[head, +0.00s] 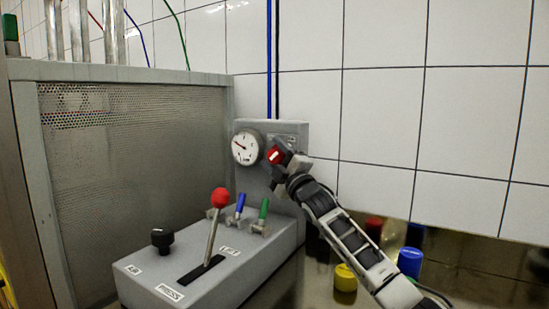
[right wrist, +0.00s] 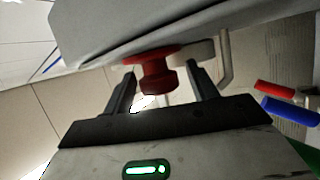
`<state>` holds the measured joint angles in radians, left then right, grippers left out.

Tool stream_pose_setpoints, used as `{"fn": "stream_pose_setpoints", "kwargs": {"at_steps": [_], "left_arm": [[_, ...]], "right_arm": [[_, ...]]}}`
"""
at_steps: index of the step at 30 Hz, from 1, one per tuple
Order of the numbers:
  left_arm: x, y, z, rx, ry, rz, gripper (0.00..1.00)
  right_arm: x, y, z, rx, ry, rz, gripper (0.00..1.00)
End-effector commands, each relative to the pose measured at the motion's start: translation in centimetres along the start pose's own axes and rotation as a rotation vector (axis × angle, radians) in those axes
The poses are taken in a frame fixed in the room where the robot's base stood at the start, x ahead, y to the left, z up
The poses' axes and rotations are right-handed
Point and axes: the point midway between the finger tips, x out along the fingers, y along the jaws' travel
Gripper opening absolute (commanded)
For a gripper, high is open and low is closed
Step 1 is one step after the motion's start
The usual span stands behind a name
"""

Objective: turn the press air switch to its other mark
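The press air switch is a red round knob (head: 275,156) with a pale line across its face, on a grey wall panel (head: 298,128) just right of a round gauge (head: 245,147). Its label is too small to read. My right gripper (head: 284,161) is at the knob, reaching in from the lower right. In the right wrist view the red knob (right wrist: 158,78) stands between the two fingers of my right gripper (right wrist: 161,80). The fingers are apart, with a gap visible on each side of the knob. My left gripper is not in view.
A perforated metal guard (head: 140,170) stands left. A yellow pot (head: 345,278) and blue cylinder (head: 410,262) stand by my right arm.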

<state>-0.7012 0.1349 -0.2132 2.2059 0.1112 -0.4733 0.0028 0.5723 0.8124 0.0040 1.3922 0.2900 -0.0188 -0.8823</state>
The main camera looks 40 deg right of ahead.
Motion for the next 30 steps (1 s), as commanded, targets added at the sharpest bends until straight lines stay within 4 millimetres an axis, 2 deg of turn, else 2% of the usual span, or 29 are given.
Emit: {"fn": "stream_pose_setpoints", "kwargs": {"at_steps": [7,12,15,18,19,21,30], "left_arm": [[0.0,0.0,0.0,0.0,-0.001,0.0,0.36],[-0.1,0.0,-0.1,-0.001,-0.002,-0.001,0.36],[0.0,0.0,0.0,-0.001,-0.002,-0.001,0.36],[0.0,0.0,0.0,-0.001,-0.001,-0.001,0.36],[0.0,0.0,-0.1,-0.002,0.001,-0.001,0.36],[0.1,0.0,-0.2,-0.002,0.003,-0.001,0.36],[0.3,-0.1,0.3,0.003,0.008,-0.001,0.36]], "right_arm": [[0.3,0.8,-0.2,-0.002,0.001,0.002,0.58],[1.3,3.5,-1.0,-0.002,0.004,0.007,0.58],[0.7,5.7,-2.6,-0.002,0.009,0.014,0.58],[0.3,8.2,-4.0,-0.002,0.011,0.022,0.7],[0.2,8.9,-4.3,-0.004,0.01,0.022,0.58],[-0.2,10.2,-5.3,-0.004,0.01,0.02,0.58],[-4.0,13.2,-9.5,-0.003,0.005,0.006,0.58]]}}
